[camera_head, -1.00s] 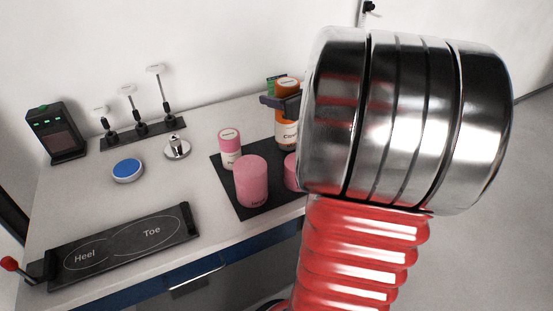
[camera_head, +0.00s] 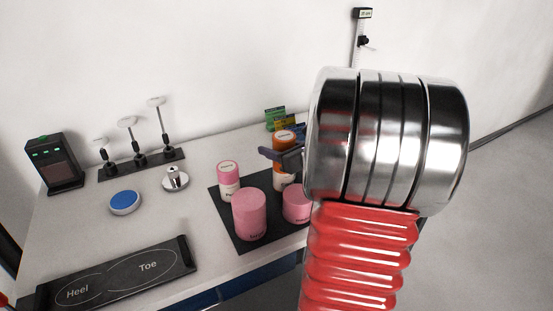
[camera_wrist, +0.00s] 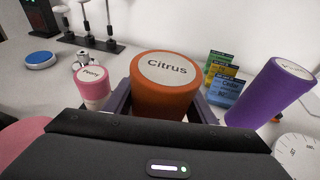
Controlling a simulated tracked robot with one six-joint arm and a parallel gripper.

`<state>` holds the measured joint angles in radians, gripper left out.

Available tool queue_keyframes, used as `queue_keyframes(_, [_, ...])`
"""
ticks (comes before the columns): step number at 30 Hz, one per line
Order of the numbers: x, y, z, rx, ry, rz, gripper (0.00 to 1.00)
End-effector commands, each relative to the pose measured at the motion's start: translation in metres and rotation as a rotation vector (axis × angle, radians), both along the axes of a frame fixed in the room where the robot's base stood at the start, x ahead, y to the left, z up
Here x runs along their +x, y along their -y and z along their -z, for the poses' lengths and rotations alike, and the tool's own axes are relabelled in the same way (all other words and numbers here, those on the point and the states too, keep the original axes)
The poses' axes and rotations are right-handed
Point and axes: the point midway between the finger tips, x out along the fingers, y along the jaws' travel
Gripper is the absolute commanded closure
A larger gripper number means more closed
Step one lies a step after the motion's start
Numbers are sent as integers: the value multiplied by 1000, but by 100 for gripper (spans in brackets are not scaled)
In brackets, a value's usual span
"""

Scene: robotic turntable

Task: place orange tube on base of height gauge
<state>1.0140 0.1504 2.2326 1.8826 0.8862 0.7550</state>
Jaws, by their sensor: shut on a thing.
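The orange tube (camera_head: 284,139) has a white top label reading Citrus and stands about upright at the back of the black mat. My gripper (camera_wrist: 165,103) is shut on it, with one finger on each side in the wrist view. In the head view, my arm hides part of the gripper and the tube's right side. I cannot tell whether the tube's bottom touches the mat. The height gauge (camera_head: 358,45) shows as an upright scale with a black head behind my arm. Its base is hidden.
Pink tubes (camera_head: 249,214) stand on the black mat (camera_head: 226,222) close to the orange tube. A purple tube (camera_wrist: 268,92) and small coloured boxes (camera_wrist: 223,75) are right of it in the wrist view. The table's left middle holds a blue disc (camera_head: 124,201).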

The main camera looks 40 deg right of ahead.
Motion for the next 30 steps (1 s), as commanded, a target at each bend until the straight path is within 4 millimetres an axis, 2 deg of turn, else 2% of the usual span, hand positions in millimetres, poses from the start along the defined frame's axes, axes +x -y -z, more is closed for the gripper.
queue_keyframes(8, [0,0,3,0,0,0,79])
queue_keyframes(18, [0,0,36,1,0,0,79])
queue_keyframes(29, [0,0,38,0,1,0,79])
queue_keyframes(30, [0,-1,39,0,0,0,48])
